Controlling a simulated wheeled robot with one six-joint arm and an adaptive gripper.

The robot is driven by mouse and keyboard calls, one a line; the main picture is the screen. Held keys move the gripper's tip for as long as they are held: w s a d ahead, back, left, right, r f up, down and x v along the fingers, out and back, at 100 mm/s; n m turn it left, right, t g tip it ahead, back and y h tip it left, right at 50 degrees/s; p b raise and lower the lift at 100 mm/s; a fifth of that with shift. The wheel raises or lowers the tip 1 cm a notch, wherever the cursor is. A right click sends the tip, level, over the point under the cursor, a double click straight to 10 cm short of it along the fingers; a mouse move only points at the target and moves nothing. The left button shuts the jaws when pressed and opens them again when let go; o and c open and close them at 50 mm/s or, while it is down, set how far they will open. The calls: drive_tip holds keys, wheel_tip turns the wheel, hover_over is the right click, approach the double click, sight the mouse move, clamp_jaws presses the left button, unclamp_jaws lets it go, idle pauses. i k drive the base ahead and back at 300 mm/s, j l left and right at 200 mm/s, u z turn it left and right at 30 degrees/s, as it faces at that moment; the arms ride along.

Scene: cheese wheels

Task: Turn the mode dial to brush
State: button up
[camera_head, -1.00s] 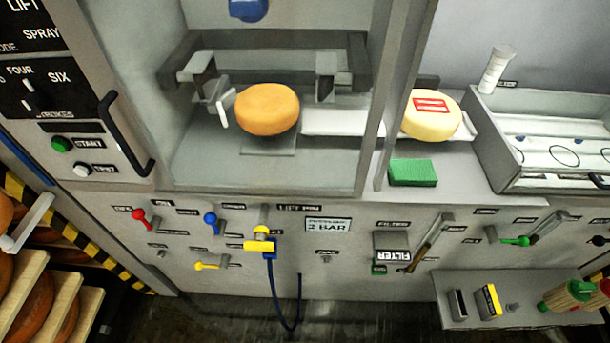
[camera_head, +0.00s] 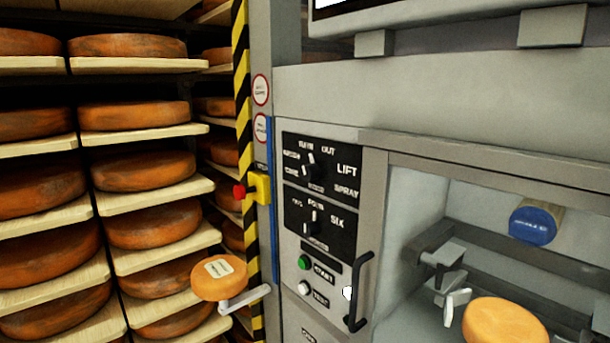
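The mode dial (camera_head: 309,170) is the upper dial on a black panel (camera_head: 345,201) at the middle of the view. It is a dark knob with a white pointer mark. The pointer looks roughly upward, slightly left, towards the labels at the top. Small labels ring it; OUT, LIFT and SPRAY can be read on the top and right, while those on the left are too blurred to read surely. My gripper is not in view.
A second dial (camera_head: 313,222) sits below, above a green START button (camera_head: 304,262) and a white button (camera_head: 304,287). A dark door handle (camera_head: 359,292) stands out at right. A labelled cheese (camera_head: 219,277) on a grey arm (camera_head: 245,299) juts out at left, near a red emergency button (camera_head: 239,191).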

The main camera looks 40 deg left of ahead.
sight(311, 172)
drive_tip(key=i+j, duration=0.15)
drive_tip(key=j, duration=0.25)
drive_tip(key=i+j+u, duration=0.1)
drive_tip(key=j, duration=0.3)
drive_tip(key=i+j, duration=0.2)
drive_tip(key=j, duration=0.2)
drive_tip(key=u, duration=0.05)
